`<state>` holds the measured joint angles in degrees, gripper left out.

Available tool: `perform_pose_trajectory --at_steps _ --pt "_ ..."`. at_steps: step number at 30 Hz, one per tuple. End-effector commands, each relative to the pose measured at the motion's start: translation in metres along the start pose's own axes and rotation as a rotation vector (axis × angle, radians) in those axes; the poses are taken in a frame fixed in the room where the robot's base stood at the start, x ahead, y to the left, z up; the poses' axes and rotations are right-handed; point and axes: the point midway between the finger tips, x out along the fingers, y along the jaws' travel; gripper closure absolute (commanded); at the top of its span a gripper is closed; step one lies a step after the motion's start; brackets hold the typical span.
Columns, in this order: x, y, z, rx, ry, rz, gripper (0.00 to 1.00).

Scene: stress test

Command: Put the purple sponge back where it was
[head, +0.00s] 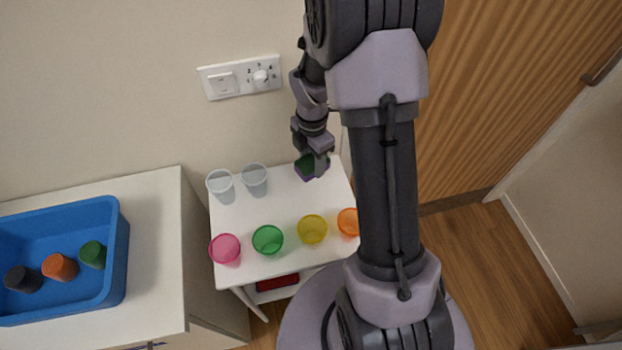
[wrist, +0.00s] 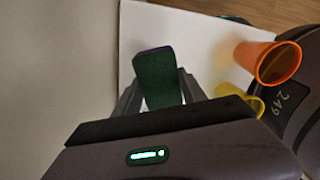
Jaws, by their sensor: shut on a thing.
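The sponge (wrist: 158,78) is between the fingers of my gripper (wrist: 163,98) in the wrist view. Its near face looks dark green, with a purple edge along the top. In the head view the sponge (head: 306,168) shows at the fingertips of my gripper (head: 313,165), green above and purple below. My gripper is shut on it over the back right part of the small white table (head: 285,205). I cannot tell whether the sponge touches the table top.
On the white table stand two clear cups (head: 221,186) at the back left, and pink (head: 225,249), green (head: 268,240), yellow (head: 312,229) and orange (head: 348,222) cups along the front. A blue bin (head: 117,255) holding several cups sits on the left cabinet. The table's middle is clear.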

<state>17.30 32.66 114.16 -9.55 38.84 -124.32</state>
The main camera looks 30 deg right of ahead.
Motion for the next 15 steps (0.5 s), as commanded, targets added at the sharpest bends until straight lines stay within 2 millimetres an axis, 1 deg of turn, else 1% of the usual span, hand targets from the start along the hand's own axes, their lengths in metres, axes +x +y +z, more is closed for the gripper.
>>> perform_pose_trajectory --at_steps 1,3,5,9,11,12,15 --pt "0.018 -0.001 0.000 0.001 0.001 -0.003 0.90" --pt "0.033 -0.001 0.000 0.002 0.002 -0.004 0.90" --pt "0.043 -0.001 0.000 0.002 0.001 -0.002 0.90" --pt "0.074 -0.001 0.000 0.003 0.002 -0.003 0.90" --pt "0.077 -0.001 0.000 0.004 0.002 -0.002 0.90" --pt "0.076 0.000 0.000 0.004 0.001 -0.002 0.95" --pt "0.074 0.000 0.000 0.004 0.001 -0.001 0.96"
